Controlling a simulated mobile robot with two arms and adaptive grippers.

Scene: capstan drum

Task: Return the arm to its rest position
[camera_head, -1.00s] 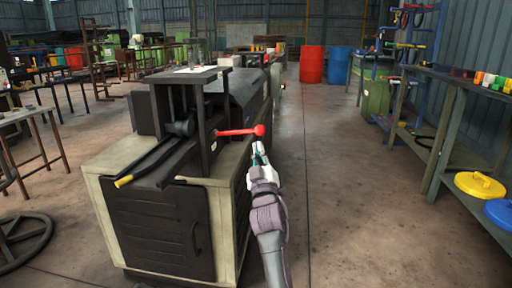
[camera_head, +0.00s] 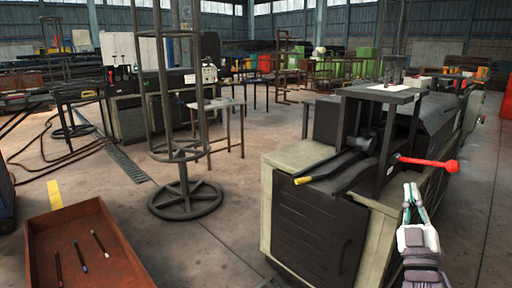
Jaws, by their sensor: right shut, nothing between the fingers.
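My right arm comes up from the bottom right, and its gripper (camera_head: 413,192) is shut and empty. It is just below the red lever (camera_head: 428,163) with a round red knob, and a small gap seems to show between them. The lever sticks out to the right from the dark machine (camera_head: 312,222) with beige edges. A second bar with a yellow tip (camera_head: 303,180) points left from the same machine. My left gripper is not in view.
A rusty tray (camera_head: 150,272) with several thin rods is at the bottom left. A tall round metal stand (camera_head: 186,200) stands left of the machine, with a small table (camera_head: 216,103) behind it. Open concrete floor lies between the tray and the machine.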

